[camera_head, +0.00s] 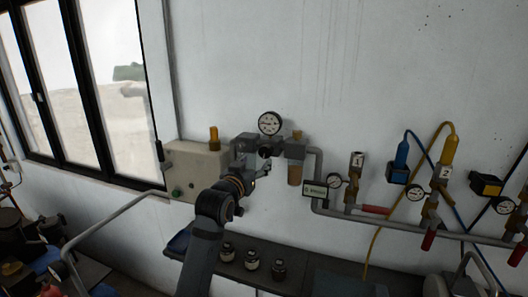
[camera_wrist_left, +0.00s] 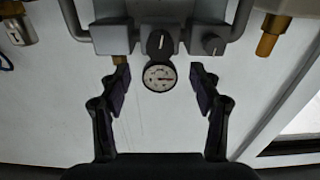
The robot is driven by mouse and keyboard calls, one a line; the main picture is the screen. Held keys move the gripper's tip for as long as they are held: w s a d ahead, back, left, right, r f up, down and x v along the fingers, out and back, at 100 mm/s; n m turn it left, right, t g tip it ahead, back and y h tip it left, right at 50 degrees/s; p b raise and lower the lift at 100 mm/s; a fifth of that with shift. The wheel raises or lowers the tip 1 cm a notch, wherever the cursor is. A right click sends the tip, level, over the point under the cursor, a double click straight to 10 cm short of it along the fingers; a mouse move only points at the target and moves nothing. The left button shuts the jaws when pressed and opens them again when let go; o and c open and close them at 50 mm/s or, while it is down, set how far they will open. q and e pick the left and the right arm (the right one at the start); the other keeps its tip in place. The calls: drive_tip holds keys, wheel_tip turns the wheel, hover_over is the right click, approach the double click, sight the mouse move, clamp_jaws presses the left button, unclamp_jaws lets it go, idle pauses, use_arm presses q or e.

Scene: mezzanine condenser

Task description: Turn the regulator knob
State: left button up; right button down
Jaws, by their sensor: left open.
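The regulator knob (camera_head: 264,152) is dark and sits on grey wall-mounted pipework, just below a round white gauge (camera_head: 270,123). In the left wrist view, which appears upside down, the black knob (camera_wrist_left: 160,41) has a white pointer line, and the gauge (camera_wrist_left: 160,77) lies below it in the picture. My left gripper (camera_head: 262,170) is open and empty, in front of and a little below the knob. In the left wrist view its fingers (camera_wrist_left: 160,82) stand wide apart on either side of the gauge's image, apart from the knob. My right gripper is not in view.
A beige box (camera_head: 195,170) with a brass fitting is left of the regulator; a filter bowl (camera_head: 295,174) and small sign (camera_head: 314,190) are right. Pipes and valves run right; several small jars stand below.

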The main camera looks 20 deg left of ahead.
sight(265, 153)
use_arm(q)
drive_tip(key=w+p, duration=0.1)
drive_tip(key=w, duration=0.2)
drive_tip(key=w+p, duration=0.1)
drive_tip(key=w, duration=0.2)
drive_tip(key=shift+w+d+r+p, duration=0.15)
drive_tip(key=shift+w+p, duration=0.15)
drive_tip(key=shift+w, duration=0.55)
drive_tip(key=shift+c, duration=0.2)
drive_tip(key=c, duration=1.1)
drive_tip(key=shift+m, duration=0.3)
